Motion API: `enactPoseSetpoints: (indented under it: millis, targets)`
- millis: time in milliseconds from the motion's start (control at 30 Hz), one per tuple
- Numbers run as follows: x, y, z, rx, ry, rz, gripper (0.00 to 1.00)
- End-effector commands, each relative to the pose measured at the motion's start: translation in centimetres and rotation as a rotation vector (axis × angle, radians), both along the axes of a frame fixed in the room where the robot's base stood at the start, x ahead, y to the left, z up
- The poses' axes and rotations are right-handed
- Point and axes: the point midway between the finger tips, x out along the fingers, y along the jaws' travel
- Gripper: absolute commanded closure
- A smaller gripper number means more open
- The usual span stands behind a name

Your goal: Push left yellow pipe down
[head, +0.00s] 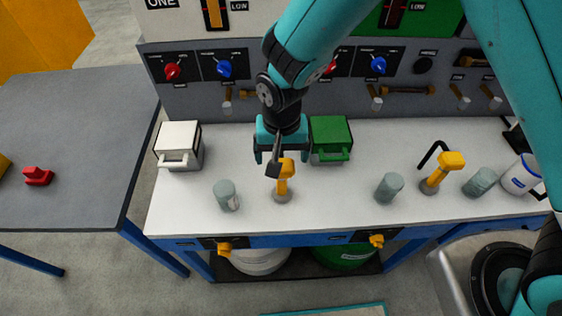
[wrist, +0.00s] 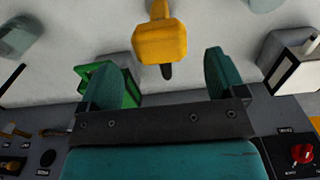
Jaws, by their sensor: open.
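The left yellow pipe (head: 285,180) stands upright on the white worktop, with a grey base and a blocky yellow head. In the wrist view its head (wrist: 160,42) is just beyond the gap between my fingers, with a short dark piece beside it. My gripper (head: 280,156) points down just behind the pipe. Its two teal fingers are spread, also in the wrist view (wrist: 165,75), with nothing held between them. I cannot tell whether it touches the pipe. The right yellow pipe (head: 442,172) stands further right, with a bent black spout behind it.
A white box (head: 179,146) and a green box (head: 331,139) stand left and right of my gripper. Grey cylinders (head: 227,195) (head: 389,187) stand near the pipes. A white cup (head: 521,175) is at the far right. The control panel (head: 210,98) rises behind.

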Motion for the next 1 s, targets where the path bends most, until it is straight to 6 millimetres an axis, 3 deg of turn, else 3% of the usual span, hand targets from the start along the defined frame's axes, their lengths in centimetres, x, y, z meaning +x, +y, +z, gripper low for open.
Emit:
enactPoseSetpoints:
  millis: [100, 300, 667, 933, 967, 1000]
  targets:
    - [-0.1, -0.1, -2.2, -0.003, 0.004, 0.0, 0.11]
    - [0.0, 0.0, -4.3, 0.0, 0.001, 0.0, 0.11]
    - [0.0, 0.0, -4.8, 0.001, 0.0, 0.001, 0.11]
    - [0.0, 0.0, -4.8, 0.001, 0.0, 0.001, 0.73]
    - [0.0, 0.0, -4.8, 0.001, 0.0, 0.001, 0.79]
    - [0.0, 0.0, -4.8, 0.001, 0.0, 0.001, 0.79]
